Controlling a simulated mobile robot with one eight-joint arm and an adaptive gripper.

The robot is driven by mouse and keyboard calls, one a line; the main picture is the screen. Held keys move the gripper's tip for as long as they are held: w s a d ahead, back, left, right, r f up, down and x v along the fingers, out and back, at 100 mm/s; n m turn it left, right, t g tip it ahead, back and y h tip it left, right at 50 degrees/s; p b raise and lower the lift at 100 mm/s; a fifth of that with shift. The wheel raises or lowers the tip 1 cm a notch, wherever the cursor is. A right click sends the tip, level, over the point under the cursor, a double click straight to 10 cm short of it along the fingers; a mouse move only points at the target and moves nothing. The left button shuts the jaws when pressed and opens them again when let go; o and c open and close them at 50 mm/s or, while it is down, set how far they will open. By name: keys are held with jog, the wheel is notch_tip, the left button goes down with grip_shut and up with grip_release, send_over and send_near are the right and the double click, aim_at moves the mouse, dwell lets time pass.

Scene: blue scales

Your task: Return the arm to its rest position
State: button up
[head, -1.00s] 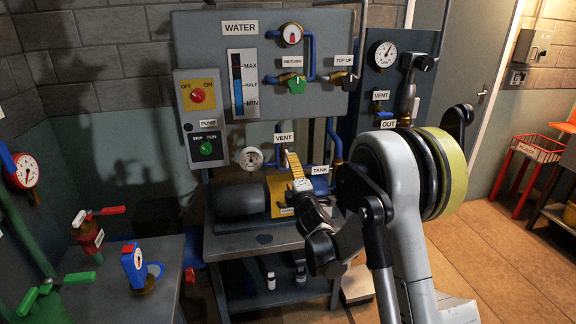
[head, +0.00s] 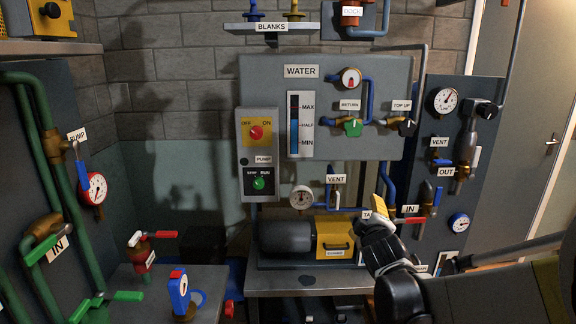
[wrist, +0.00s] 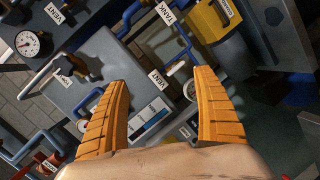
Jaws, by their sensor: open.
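My gripper (head: 379,208) is in the right-centre of the head view, in front of the lower edge of the grey WATER panel (head: 225,90). My dark wrist and arm come in from the lower right. In the wrist view the two ribbed orange fingers of my gripper (wrist: 160,79) stand wide apart. Nothing is held between them, and the panel shows beyond. In the head view the gripper overlaps part of the TANK label, and I cannot tell how far it is from the pipes.
A pump unit (head: 287,238) sits on a metal bench (head: 300,282) below the panel. Green pipes (head: 60,180) and a small table (head: 215,290) with a blue gauge (head: 179,292) are at left. A BLANKS shelf (head: 271,27) is above. IN and OUT piping (head: 466,150) is at right.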

jog(key=s+a+f+m+g, duration=0.1)
jog(key=s+f+m+g, duration=0.1)
jog(key=s, duration=0.9)
jog(key=s+a+f+m+g+y, duration=0.1)
jog(key=s+m+g, duration=0.2)
jog(key=s, duration=0.8)
jog(key=s+a+f+m+g+y, duration=0.1)
jog(key=s+f+m+g, duration=0.1)
jog(key=s+m, duration=0.4)
jog(key=s, duration=0.5)
jog(key=shift+a+f+g, duration=0.3)
jog(key=shift+f+g, duration=0.05)
jog(key=shift+g, duration=0.05)
